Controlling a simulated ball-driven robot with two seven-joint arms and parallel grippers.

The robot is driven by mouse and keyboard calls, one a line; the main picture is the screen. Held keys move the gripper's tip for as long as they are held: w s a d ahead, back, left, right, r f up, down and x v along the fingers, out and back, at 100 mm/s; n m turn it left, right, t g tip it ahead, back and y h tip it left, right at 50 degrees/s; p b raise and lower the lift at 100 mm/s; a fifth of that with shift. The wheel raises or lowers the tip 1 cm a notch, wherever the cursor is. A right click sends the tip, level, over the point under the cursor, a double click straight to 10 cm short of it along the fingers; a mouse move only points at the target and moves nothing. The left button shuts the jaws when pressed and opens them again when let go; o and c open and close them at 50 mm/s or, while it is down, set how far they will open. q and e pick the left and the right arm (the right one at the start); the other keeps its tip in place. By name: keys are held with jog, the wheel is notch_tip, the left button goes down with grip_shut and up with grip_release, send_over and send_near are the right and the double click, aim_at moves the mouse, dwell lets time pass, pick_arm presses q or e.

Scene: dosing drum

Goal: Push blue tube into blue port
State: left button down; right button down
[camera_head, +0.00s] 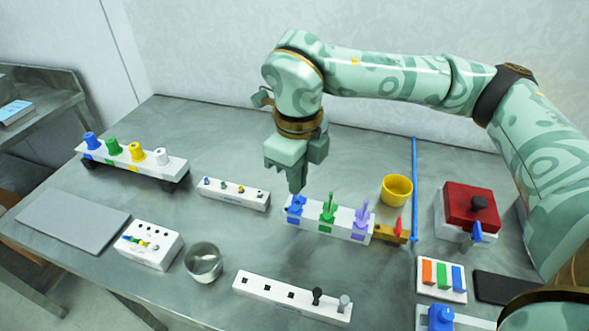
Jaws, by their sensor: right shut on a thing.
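A white block (345,226) stands near the middle of the table with blue, green and purple labels on its front. A blue tube (295,204) is upright at its left end, above the blue label (294,217) that marks the blue port. The port's opening is hidden, and I cannot tell how deep the tube sits. My right gripper (297,184) points down over this tube and is shut on its upper part, which the fingers hide. My left gripper is not in view.
Green (328,208) and purple (362,216) pieces stand close right of the blue tube. A yellow cup (397,190), blue rod (414,195) and red-topped box (470,207) are further right. A small white rack (233,194) and metal cup (203,262) are left.

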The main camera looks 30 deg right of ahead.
jog(key=shift+f, duration=0.45)
pick_arm(q)
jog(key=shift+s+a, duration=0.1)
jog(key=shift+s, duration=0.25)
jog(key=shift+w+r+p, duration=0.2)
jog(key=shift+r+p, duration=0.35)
jog(key=shift+p, duration=0.05)
pick_arm(e)
jog(key=shift+f, duration=0.4)
dwell(0.4)
